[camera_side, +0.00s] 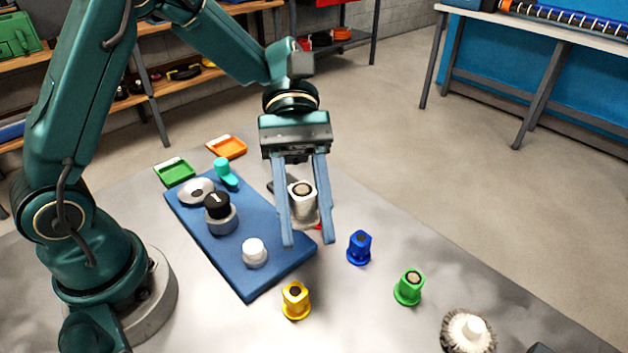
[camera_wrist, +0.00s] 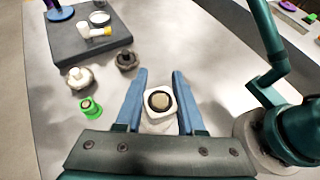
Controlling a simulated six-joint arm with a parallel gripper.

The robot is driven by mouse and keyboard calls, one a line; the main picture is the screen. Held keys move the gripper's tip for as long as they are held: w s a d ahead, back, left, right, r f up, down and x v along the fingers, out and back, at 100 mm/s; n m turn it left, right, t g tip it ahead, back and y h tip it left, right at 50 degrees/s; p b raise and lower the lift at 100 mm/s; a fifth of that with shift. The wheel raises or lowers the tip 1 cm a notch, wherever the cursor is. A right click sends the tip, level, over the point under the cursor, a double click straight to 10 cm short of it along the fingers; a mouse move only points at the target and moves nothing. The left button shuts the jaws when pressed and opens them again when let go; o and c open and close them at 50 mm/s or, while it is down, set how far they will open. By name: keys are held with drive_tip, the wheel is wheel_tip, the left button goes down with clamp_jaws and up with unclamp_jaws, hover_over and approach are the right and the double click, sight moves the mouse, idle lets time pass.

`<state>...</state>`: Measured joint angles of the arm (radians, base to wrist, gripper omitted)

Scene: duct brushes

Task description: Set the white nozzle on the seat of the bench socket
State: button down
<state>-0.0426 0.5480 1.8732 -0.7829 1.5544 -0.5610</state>
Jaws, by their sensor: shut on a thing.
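The white nozzle (camera_side: 303,190), squarish with a dark round opening at its top, sits upright between the two blue fingers of my gripper (camera_side: 308,240). It also shows in the wrist view (camera_wrist: 161,102), between the fingers (camera_wrist: 160,74). My gripper is shut on it; the fingertips reach lower than the nozzle. On the blue board (camera_side: 196,238) stand a grey round fitting with a black top (camera_side: 219,213), a pale disc (camera_side: 196,191), a white knob (camera_side: 254,253) and a teal piece (camera_side: 226,173). I cannot tell which thing is the bench socket.
A yellow nozzle (camera_side: 296,300), a blue nozzle (camera_side: 359,247) and a green nozzle (camera_side: 409,287) stand on the grey table. A white brush (camera_side: 468,332) is at the front right. Green (camera_side: 174,172) and orange (camera_side: 227,147) trays lie behind the board. A red piece is partly hidden by my gripper.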

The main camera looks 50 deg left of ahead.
drive_tip(key=s+a+f+m+g+y, duration=0.2)
drive_tip(key=s+a+m+g+y, duration=0.1)
drive_tip(key=a+m+y, duration=0.35)
drive_tip(key=s+a+f+m+g+y, duration=0.2)
drive_tip(key=s+a+f+m+y, duration=0.1)
drive_tip(key=s+a+m+y, duration=0.25)
drive_tip(key=w+a+r+m+t+y, duration=0.35)
drive_tip(key=a+m+y, duration=0.2)
drive_tip(key=a, duration=0.45)
drive_tip(key=w+a+r+m+t+y, duration=0.2)
drive_tip(key=a+r+m+t+y, duration=0.15)
drive_tip(key=a+m, duration=0.45)
hover_over(187, 189)
wheel_tip(187, 189, down, 5)
drive_tip(key=shift+n, duration=0.45)
drive_tip(key=shift+s+f, duration=0.1)
drive_tip(key=shift+f, duration=3.85)
drive_tip(key=shift+f, duration=0.55)
drive_tip(key=shift+c, duration=2.2)
unclamp_jaws()
